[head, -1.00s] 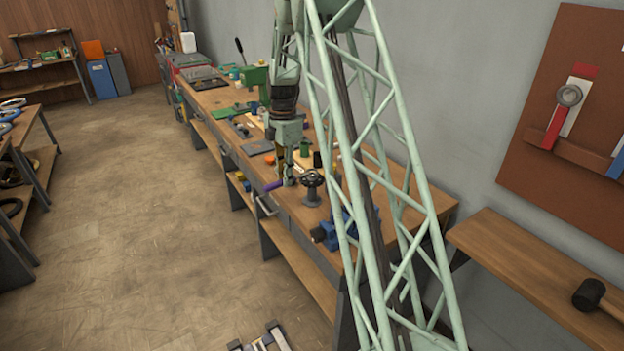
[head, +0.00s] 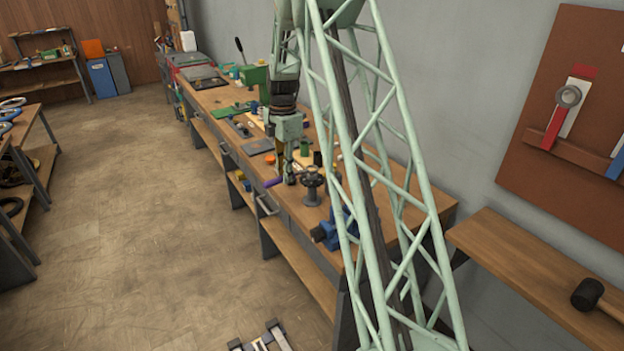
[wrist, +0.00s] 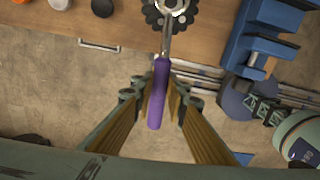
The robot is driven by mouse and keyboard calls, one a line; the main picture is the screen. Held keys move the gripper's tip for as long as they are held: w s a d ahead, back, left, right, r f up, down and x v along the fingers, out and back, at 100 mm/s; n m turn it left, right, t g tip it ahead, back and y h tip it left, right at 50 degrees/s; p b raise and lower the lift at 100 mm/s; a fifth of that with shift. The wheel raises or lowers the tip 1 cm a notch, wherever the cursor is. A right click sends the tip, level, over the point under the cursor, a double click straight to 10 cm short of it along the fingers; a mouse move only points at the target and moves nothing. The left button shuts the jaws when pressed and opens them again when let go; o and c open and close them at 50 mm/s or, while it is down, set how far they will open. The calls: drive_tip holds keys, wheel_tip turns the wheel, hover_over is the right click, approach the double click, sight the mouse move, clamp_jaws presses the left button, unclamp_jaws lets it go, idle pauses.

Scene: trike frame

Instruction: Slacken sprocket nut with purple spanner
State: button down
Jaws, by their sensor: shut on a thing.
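The purple spanner (wrist: 159,92) is held between the fingers of my gripper (wrist: 160,98) in the wrist view. Its handle is purple and its metal shank runs up to a ring end. The ring end lies over the dark sprocket (wrist: 153,17) near the bench's front edge. The nut is not clear to me, as the ring covers the middle. In the head view the sprocket sits on a stand (head: 312,188), my gripper (head: 289,178) is just left of it, and the purple handle (head: 273,182) sticks out left past the bench edge.
A blue vise (wrist: 262,40) stands on the bench to the right of the sprocket. The wooden bench (head: 345,240) holds several tools and small parts behind my gripper. Dark round pieces (wrist: 102,8) lie left of the sprocket.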

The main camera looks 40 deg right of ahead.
drive_tip(key=shift+r, duration=0.2)
drive_tip(key=shift+r+p, duration=0.9)
drive_tip(key=shift+r, duration=0.95)
drive_tip(key=shift+a+r, duration=0.1)
drive_tip(key=shift+a, duration=0.05)
drive_tip(key=shift+w+a+r+p, duration=0.15)
drive_tip(key=shift+a+r, duration=0.3)
drive_tip(key=shift+a, duration=0.35)
drive_tip(key=shift+a+r+p, duration=0.1)
drive_tip(key=shift+a+r, duration=0.4)
drive_tip(key=shift+a, duration=0.25)
drive_tip(key=shift+w+a+r+p, duration=0.15)
drive_tip(key=shift+a+r, duration=0.3)
drive_tip(key=shift+a, duration=0.35)
drive_tip(key=shift+s, duration=0.1)
